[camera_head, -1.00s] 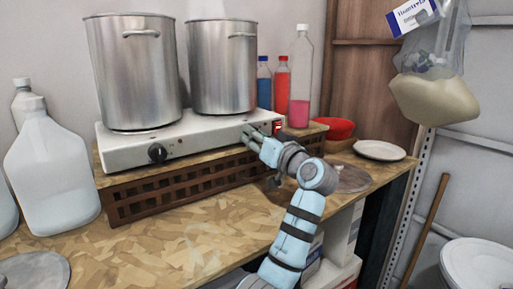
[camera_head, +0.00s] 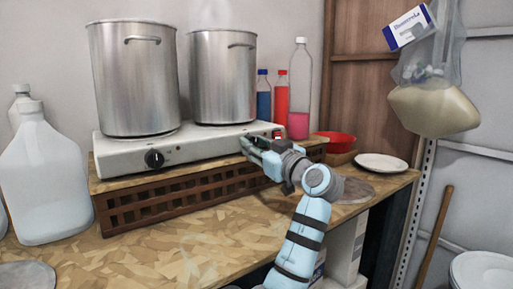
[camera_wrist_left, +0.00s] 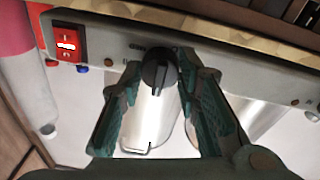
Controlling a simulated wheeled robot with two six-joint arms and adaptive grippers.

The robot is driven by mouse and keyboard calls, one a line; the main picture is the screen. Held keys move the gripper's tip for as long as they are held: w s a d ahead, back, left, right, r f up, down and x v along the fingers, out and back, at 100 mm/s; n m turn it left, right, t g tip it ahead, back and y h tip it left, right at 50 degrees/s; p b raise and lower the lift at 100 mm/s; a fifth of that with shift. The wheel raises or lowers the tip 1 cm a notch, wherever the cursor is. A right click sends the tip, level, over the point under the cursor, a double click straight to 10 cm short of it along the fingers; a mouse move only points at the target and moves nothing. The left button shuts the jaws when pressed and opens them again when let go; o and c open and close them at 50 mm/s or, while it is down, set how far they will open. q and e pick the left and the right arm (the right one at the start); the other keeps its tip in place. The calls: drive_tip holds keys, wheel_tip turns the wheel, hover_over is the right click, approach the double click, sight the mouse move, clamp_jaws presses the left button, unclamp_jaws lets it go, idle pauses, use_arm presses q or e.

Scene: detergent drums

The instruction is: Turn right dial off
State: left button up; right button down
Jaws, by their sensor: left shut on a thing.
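A white two-burner hot plate (camera_head: 190,146) stands on a brown lattice stand and carries two steel pots. Its left black dial (camera_head: 154,159) shows on the front panel. My left gripper (camera_head: 247,146) is at the right part of that panel and hides the right dial in the head view. In the left wrist view the right dial (camera_wrist_left: 158,70) is black and sits between my two dark green fingers, which are shut on it. A red switch (camera_wrist_left: 68,47) is on the same panel, apart from the fingers. My right gripper is in neither view.
The left pot (camera_head: 137,80) and right pot (camera_head: 222,80) stand on the burners. Bottles (camera_head: 299,90) and a red bowl (camera_head: 337,141) are behind and right of the gripper. White jugs (camera_head: 45,180) stand at left. The wooden counter (camera_head: 180,240) is clear in front.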

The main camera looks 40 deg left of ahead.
use_arm(q)
drive_tip(key=o, duration=1.2)
drive_tip(key=shift+c, duration=0.2)
drive_tip(key=v, duration=1.2)
